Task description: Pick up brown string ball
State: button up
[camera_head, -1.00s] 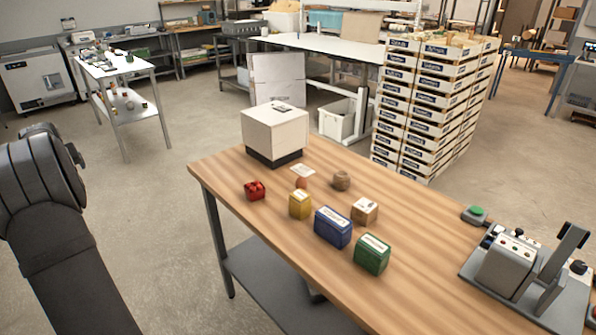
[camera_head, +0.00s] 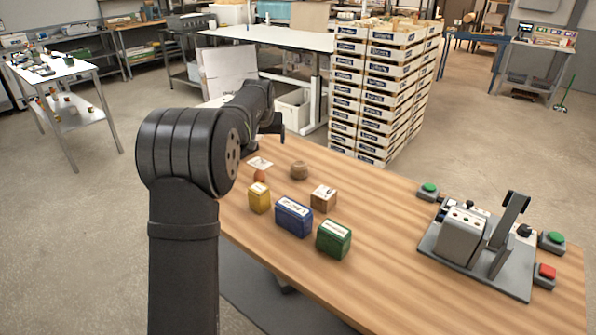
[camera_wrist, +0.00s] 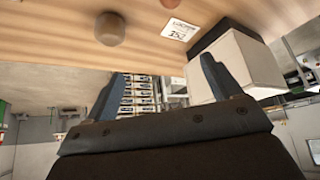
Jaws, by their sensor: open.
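The brown string ball (camera_head: 299,170) sits on the wooden table, right of the white label card. In the wrist view a round brown thing (camera_wrist: 110,28), which looks like the same ball, is at the top left beside the card. My gripper (camera_head: 278,127) is above the far end of the table, beyond the ball and apart from it. In the wrist view its two fingers (camera_wrist: 160,80) are spread, with nothing between them.
Yellow (camera_head: 259,198), blue (camera_head: 293,217) and green (camera_head: 333,239) boxes and a small brown carton (camera_head: 323,198) stand in front of the ball. A small reddish ball (camera_head: 260,176) is near the card (camera_head: 260,163). A white box (camera_wrist: 233,65) shows in the wrist view.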

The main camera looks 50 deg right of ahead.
jog(key=s+d+m, duration=0.1)
jog(key=s+d, duration=0.3)
jog(key=s, duration=0.4)
send_near(299, 166)
jog(key=shift+g, duration=0.3)
jog(key=x, duration=0.3)
jog(key=w+x, duration=0.1)
jog(key=x, duration=0.1)
jog(key=shift+w+f, duration=0.15)
jog(key=shift+w, duration=0.1)
jog(key=shift+s+x, duration=0.2)
jog(key=shift+x, duration=1.1)
jog(key=shift+s+x, duration=0.2)
jog(key=shift+x, duration=1.1)
jog(key=shift+d, duration=0.2)
jog(key=shift+c, duration=0.2)
jog(key=c, duration=1.1)
